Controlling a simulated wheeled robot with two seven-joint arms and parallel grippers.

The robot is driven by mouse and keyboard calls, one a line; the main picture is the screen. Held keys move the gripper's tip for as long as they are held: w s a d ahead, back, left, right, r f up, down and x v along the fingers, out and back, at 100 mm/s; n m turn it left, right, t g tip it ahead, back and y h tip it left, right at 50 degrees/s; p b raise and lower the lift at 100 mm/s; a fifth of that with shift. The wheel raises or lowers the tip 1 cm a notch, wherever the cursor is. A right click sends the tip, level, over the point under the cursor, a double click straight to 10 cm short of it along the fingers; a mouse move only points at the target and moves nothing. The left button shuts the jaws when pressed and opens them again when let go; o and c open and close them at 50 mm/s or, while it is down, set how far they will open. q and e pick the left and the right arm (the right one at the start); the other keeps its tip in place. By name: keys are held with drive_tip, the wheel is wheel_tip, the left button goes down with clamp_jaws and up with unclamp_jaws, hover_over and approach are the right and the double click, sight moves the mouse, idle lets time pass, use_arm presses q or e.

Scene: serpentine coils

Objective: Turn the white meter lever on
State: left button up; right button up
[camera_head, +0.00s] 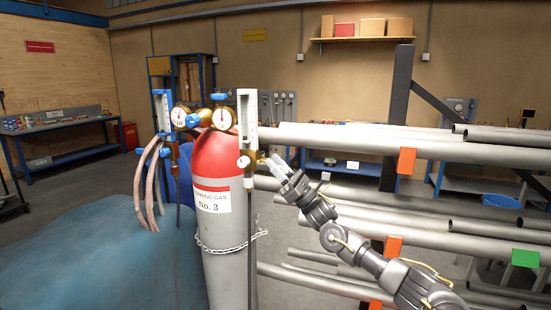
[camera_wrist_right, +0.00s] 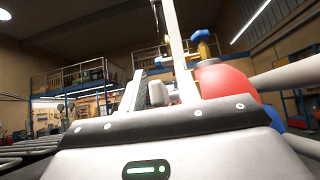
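The white meter (camera_head: 247,118) stands upright at the right side of a grey gas cylinder (camera_head: 226,245) with a red top. A small pale and brass fitting (camera_head: 244,162) sits at the meter's lower end; I cannot make out the lever's angle. My right gripper (camera_head: 272,163) is just right of this fitting, its fingers pointing left toward it. Its fingers look apart, with nothing clearly held; contact is unclear. In the right wrist view the fingers (camera_wrist_right: 158,93) are in front of the white meter post (camera_wrist_right: 174,35), with the red cylinder top (camera_wrist_right: 226,80) to the right. My left gripper is not in view.
Two round gauges (camera_head: 222,118) and a second, blue-framed meter (camera_head: 162,112) are left of the white meter. A chain (camera_head: 230,243) wraps the cylinder. A rack of long grey pipes (camera_head: 350,140) lies behind and right of my right arm. A blue-green cover (camera_head: 90,260) fills the lower left.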

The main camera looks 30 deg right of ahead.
drive_tip(key=shift+w+a+r, duration=0.1)
drive_tip(key=shift+w+r, duration=0.05)
clamp_jaws()
